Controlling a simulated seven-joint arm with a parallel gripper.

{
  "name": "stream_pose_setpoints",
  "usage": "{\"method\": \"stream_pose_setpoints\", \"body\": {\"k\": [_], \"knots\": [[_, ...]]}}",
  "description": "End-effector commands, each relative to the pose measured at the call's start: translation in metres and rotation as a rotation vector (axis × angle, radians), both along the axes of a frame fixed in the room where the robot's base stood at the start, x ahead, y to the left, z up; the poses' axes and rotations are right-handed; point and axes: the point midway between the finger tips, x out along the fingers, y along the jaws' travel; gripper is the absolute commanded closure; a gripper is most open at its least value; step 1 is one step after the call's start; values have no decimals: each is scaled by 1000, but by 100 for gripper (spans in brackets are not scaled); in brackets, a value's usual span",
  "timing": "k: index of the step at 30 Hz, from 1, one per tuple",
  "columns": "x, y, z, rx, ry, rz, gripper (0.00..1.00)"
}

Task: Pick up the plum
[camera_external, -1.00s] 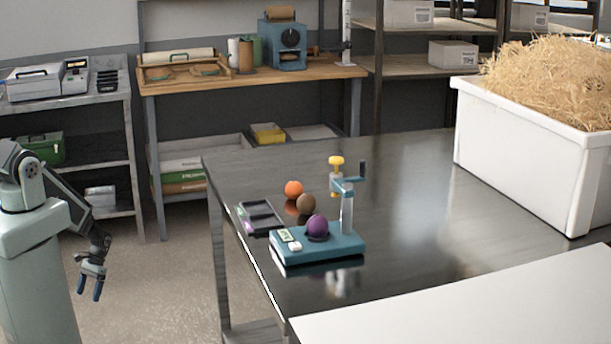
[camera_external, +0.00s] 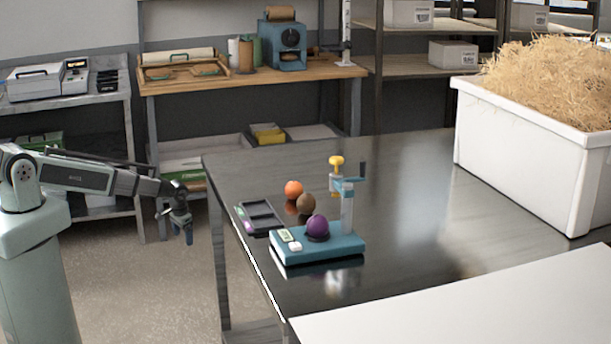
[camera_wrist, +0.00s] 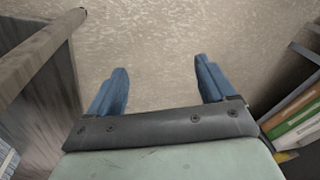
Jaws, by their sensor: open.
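The purple plum (camera_external: 317,226) sits on the blue device (camera_external: 322,246), which has small buttons on its left side and an upright clear post on its right. The device stands near the left front edge of the dark metal table. My gripper (camera_external: 187,232) hangs fingers down to the left of the table, apart from it and over the floor. In the wrist view my gripper (camera_wrist: 162,92) has its two blue fingers spread wide with nothing between them. The plum does not show in the wrist view.
An orange ball (camera_external: 293,189), a brown round object (camera_external: 306,203) and a dark tray (camera_external: 259,217) lie close behind and left of the plum. A white bin (camera_external: 514,150) of straw is at the right. The table's (camera_external: 410,190) middle is clear.

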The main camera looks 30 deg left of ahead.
Motion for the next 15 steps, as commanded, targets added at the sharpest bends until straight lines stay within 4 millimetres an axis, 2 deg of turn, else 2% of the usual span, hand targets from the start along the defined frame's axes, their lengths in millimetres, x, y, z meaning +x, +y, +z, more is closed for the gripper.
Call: {"method": "stream_pose_setpoints", "body": {"k": [1,6,11,15], "knots": [[23,-20,15,-7,-39,-21,17],[79,-77,68,-31,-163,-81,17],[123,-134,126,-59,-277,-135,17],[154,-187,184,-89,-377,-183,17]]}}
